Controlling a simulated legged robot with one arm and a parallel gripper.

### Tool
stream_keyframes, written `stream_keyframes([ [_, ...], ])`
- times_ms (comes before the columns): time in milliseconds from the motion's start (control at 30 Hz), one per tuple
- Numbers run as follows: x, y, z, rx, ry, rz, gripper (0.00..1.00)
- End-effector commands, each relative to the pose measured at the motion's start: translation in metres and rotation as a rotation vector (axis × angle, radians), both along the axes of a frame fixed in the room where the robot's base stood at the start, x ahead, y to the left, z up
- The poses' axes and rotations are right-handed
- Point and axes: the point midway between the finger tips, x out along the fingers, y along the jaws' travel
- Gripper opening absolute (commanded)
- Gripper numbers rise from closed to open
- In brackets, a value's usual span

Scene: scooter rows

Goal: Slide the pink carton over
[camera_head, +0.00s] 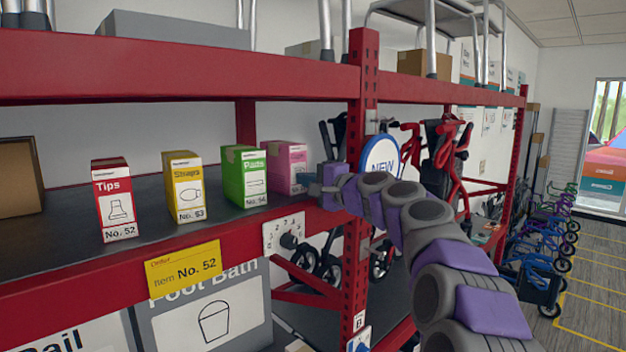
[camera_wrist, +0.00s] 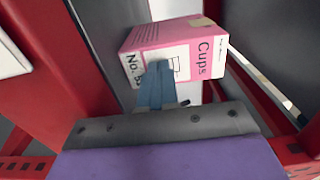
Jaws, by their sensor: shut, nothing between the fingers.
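The pink carton (camera_head: 284,164) stands on the dark shelf, at the right end of a row of small cartons. My gripper (camera_head: 321,187) is at the shelf's front edge, just right of the pink carton. In the wrist view my gripper's blue fingers (camera_wrist: 157,84) are shut with nothing between them. Their tips overlap the lower label of the carton. I cannot tell whether they touch it.
A green carton (camera_head: 245,174) stands close left of the pink one, with a yellow carton (camera_head: 184,187) and a red and white carton (camera_head: 114,198) further left. A red post (camera_head: 362,100) rises beside my gripper.

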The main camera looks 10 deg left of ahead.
Motion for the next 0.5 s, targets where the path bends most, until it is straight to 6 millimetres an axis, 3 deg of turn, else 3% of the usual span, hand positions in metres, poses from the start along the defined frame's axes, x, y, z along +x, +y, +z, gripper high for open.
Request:
stream_keyframes([
  [367,-0.001,-0.002,-0.001,0.0,0.0,-0.001,0.0],
  [500,-0.007,-0.012,-0.003,0.001,0.001,-0.002,0.0],
])
